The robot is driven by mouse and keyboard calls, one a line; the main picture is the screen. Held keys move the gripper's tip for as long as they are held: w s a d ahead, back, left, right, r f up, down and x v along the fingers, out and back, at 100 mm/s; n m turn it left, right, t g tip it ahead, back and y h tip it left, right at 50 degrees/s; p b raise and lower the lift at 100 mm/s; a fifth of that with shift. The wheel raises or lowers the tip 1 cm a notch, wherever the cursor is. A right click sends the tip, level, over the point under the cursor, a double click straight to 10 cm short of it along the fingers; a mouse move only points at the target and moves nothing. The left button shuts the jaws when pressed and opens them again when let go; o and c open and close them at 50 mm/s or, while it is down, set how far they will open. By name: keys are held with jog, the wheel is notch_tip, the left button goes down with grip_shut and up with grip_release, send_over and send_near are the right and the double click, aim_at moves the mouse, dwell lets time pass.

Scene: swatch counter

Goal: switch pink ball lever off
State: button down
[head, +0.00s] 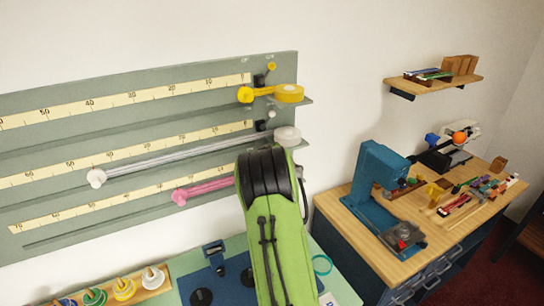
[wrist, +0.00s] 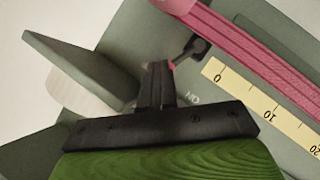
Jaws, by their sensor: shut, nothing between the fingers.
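In the wrist view my gripper (wrist: 158,68) is shut with no gap between its fingers. The pink ball lever (wrist: 185,54) is a short dark stem from a black base on the grey board. Its ball end is mostly hidden by my fingertips; only a sliver of pink shows at their right edge. The fingertips overlap the ball in the picture; I cannot tell whether they touch it. An upside-down "ON" mark is on the board near the lever. In the head view my green arm hides this lever and my gripper.
A pink ribbon (wrist: 250,40) runs beside a printed scale (wrist: 262,105) in the wrist view. A grey shelf plate (wrist: 80,65) juts out at left. The head view shows yellow (head: 289,93) and white (head: 287,136) rolls above, and a blue press (head: 375,185) at right.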

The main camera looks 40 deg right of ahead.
jog(key=shift+w, duration=0.1)
dwell(0.6)
jog(key=shift+w+d+r, duration=0.1)
jog(key=shift+w+r, duration=0.1)
jog(key=shift+r, duration=0.45)
jog(key=shift+s, duration=0.1)
